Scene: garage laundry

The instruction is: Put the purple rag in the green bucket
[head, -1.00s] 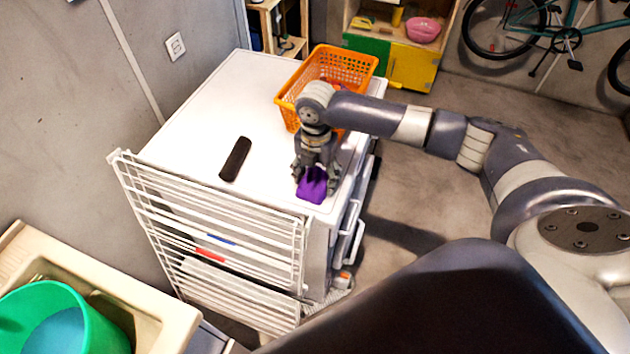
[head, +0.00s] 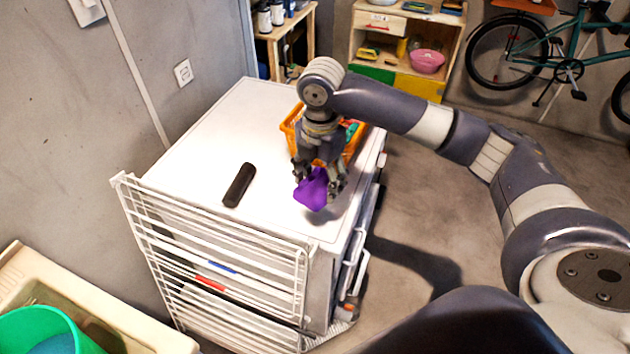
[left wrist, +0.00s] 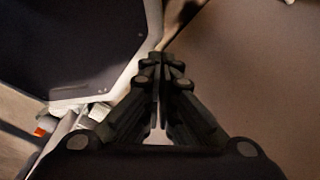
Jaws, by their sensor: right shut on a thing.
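The purple rag (head: 312,190) hangs bunched in my right gripper (head: 319,176), which is shut on it above the front part of the white machine top. The green bucket (head: 40,328) sits in the sink at the lower left of the head view, partly cut off by the picture edge. The rag is well to the right of the bucket and apart from it. My left gripper (left wrist: 160,90) shows only in the left wrist view, with its fingers close together and nothing visible between them.
An orange basket (head: 290,128) with items stands behind my right gripper on the white machine (head: 215,130). A dark brush-like object (head: 239,185) lies on the top. A white drying rack (head: 215,265) stands before the machine, beside the sink (head: 130,320). Open floor lies right.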

